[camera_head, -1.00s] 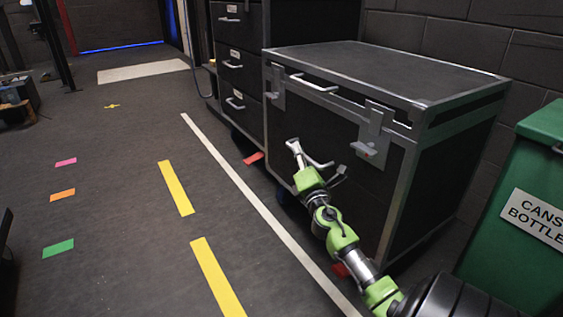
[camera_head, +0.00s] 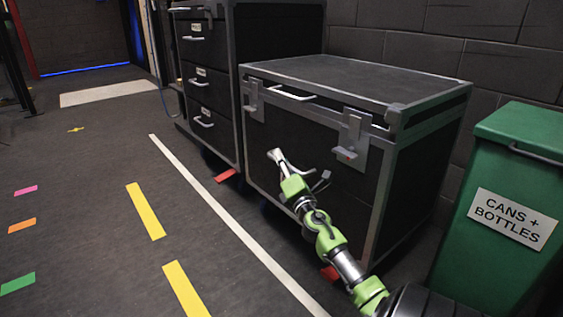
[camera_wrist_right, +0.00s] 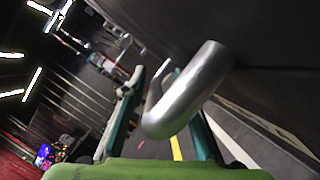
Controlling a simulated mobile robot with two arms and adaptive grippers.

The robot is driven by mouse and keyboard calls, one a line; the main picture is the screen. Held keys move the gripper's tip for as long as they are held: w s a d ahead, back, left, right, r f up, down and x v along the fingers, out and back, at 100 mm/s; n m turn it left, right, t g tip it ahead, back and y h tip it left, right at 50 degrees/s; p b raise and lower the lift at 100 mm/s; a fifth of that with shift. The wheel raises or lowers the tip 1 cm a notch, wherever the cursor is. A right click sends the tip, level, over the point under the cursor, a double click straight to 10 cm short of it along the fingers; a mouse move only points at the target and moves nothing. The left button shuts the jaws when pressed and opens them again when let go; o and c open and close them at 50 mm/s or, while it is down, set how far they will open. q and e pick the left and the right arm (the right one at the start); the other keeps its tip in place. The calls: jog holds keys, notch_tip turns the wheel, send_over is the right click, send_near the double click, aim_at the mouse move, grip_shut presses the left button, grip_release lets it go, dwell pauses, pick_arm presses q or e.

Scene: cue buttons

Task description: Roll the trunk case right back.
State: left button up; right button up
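The trunk case (camera_head: 355,82) is a black box with silver edges and latches, beside the drawer cabinet. My right gripper (camera_head: 289,162), on a green and silver arm, is at its front face. A silver handle (camera_head: 322,181) shows just right of the fingers. In the right wrist view a curved silver handle (camera_wrist_right: 190,92) crosses in front of the right gripper's fingers (camera_wrist_right: 154,75), overlapping the right finger. The fingers are apart, and a gap shows between the handle and the left finger. The case's lower front is partly hidden by my arm. My left gripper is out of view.
A black drawer cabinet (camera_head: 208,90) stands close at the case's left. A green bin (camera_head: 458,235) is at its right, a block wall (camera_head: 400,45) behind. The floor with a white line (camera_head: 225,220) is clear.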

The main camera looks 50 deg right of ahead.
jog(key=shift+a, duration=0.1)
jog(key=shift+s+a+f, duration=0.15)
jog(key=shift+s+a, duration=0.05)
jog(key=shift+s, duration=0.05)
jog(key=v, duration=1.1)
jog(key=shift+s, duration=0.15)
